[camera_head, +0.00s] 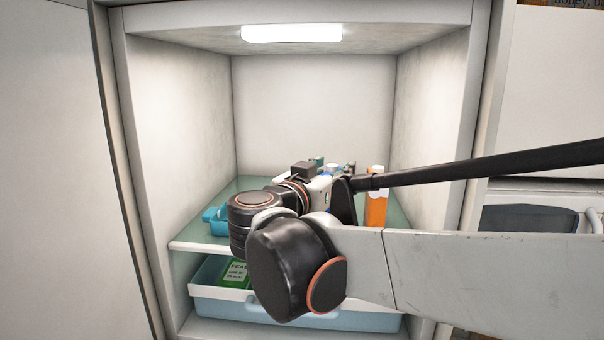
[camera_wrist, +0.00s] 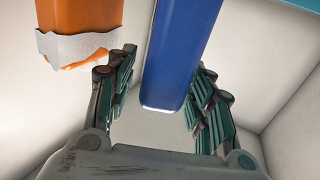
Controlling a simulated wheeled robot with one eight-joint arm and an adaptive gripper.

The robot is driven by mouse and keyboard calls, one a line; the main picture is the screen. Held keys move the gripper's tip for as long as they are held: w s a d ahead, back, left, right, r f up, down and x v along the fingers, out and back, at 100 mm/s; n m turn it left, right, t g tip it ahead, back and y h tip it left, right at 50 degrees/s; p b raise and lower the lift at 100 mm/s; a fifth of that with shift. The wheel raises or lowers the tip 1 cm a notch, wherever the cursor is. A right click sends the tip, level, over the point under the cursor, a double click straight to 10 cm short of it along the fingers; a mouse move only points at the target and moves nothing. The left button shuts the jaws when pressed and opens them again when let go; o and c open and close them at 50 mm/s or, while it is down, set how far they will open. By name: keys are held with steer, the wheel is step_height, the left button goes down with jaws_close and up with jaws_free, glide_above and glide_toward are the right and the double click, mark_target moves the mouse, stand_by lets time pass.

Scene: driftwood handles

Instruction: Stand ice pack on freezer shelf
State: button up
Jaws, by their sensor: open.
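The ice pack appears to be the blue slab (camera_wrist: 180,50) with a pale end in the wrist view. It lies between the two teal fingers of my gripper (camera_wrist: 168,66), which are spread with a visible gap on the left. I cannot tell whether the right finger touches it. In the head view my gripper (camera_head: 334,166) is inside the freezer, mostly hidden behind my arm, and a small blue-and-white patch there may be the pack. The pale green glass shelf (camera_head: 190,238) has a white front edge. The pack's contact with the shelf is hidden.
An orange item (camera_head: 376,208) with a white top stands right of my gripper; an orange item (camera_wrist: 80,22) with a torn pale band shows in the wrist view. A light blue object (camera_head: 214,222) sits at the shelf's left. Below, a blue drawer (camera_head: 215,306) holds a green packet (camera_head: 236,273).

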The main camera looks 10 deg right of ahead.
steer(key=b+v, duration=0.2)
steer(key=v, duration=1)
steer(key=shift+b, duration=0.4)
